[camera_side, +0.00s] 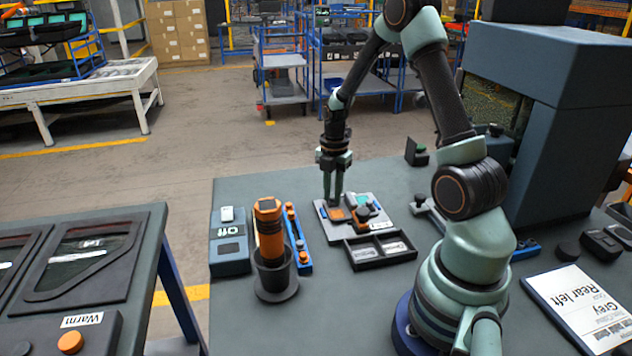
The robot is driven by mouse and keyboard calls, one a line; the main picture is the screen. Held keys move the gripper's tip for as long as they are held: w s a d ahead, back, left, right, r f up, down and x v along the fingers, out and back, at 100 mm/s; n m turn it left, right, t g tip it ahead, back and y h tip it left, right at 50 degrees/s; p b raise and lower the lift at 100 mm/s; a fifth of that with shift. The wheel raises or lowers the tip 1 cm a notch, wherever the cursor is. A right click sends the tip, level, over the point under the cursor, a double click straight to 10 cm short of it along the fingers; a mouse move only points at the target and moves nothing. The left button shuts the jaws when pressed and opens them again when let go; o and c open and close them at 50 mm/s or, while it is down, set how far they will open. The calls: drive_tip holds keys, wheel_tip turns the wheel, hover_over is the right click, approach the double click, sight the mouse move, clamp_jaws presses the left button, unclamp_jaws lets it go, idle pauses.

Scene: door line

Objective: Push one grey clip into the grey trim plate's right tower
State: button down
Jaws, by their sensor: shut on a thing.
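My gripper (334,200) points straight down over the left part of a light grey plate (384,227) on the green-grey bench. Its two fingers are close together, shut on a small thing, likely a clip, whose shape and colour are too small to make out. I cannot tell which of these is the right tower, or whether the held thing touches the plate. A black two-compartment tray (361,264) in front of the plate holds small pale pieces.
Left of the plate stand a blue rack (305,262), an orange cylinder in a black cup (270,266) and a switch box (230,262). A dark machine housing (560,110) rises at right. A "Rear left" sign (580,308) lies at front right. The bench's far left is clear.

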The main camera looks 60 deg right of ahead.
drive_tip(key=c, duration=0.7)
unclamp_jaws()
wheel_tip(320, 180, up, 12)
drive_tip(key=shift+r, duration=0.1)
